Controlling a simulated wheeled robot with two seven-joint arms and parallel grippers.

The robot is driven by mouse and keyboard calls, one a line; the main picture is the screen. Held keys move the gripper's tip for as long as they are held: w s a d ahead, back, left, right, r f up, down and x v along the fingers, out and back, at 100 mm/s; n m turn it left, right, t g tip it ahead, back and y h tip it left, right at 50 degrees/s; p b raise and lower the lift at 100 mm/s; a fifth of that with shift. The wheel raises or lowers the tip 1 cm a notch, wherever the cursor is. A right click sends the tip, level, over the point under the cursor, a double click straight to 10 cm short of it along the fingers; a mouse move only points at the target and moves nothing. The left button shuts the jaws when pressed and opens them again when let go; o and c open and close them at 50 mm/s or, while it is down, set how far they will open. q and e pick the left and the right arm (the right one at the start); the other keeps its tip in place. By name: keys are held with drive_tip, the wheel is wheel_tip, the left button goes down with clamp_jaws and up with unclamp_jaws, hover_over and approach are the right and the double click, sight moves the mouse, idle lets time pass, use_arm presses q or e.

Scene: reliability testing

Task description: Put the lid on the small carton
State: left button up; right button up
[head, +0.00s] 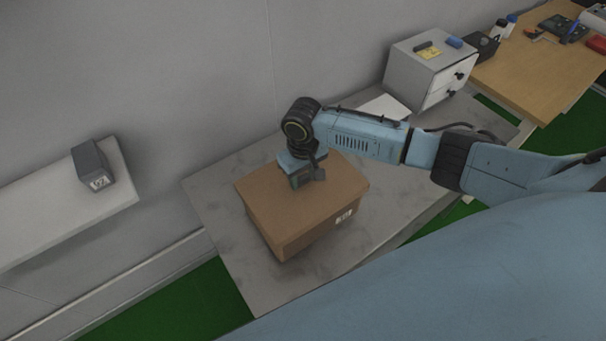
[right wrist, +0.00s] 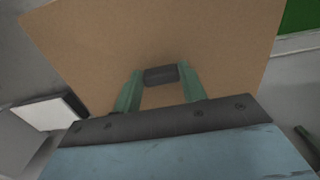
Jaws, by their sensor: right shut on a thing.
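The small brown carton (head: 309,239) stands on the grey table. Its brown lid (head: 262,200) lies on top of it, covering the opening; I cannot tell whether it is fully seated. My right gripper (head: 311,180) points down over the lid. In the right wrist view the gripper's two green fingers (right wrist: 160,86) are closed on the dark knob (right wrist: 161,75) in the middle of the lid (right wrist: 110,40). The carton's inside is hidden. My left gripper is not in view.
The grey table (head: 225,200) has bare room around the carton. A white drawer unit (head: 407,73) stands at its far right end. A white shelf (head: 60,218) with a grey box (head: 92,165) is at left. A wooden table (head: 535,68) with tools is at upper right.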

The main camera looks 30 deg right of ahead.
drive_tip(key=shift+f, duration=0.6)
idle(0.5)
drive_tip(key=o, duration=1.5)
drive_tip(key=shift+o, duration=0.2)
wheel_tip(320, 180, up, 5)
drive_tip(key=p, duration=0.6)
drive_tip(key=shift+r+p, duration=0.9)
drive_tip(key=shift+r, duration=0.15)
drive_tip(key=shift+c, duration=0.5)
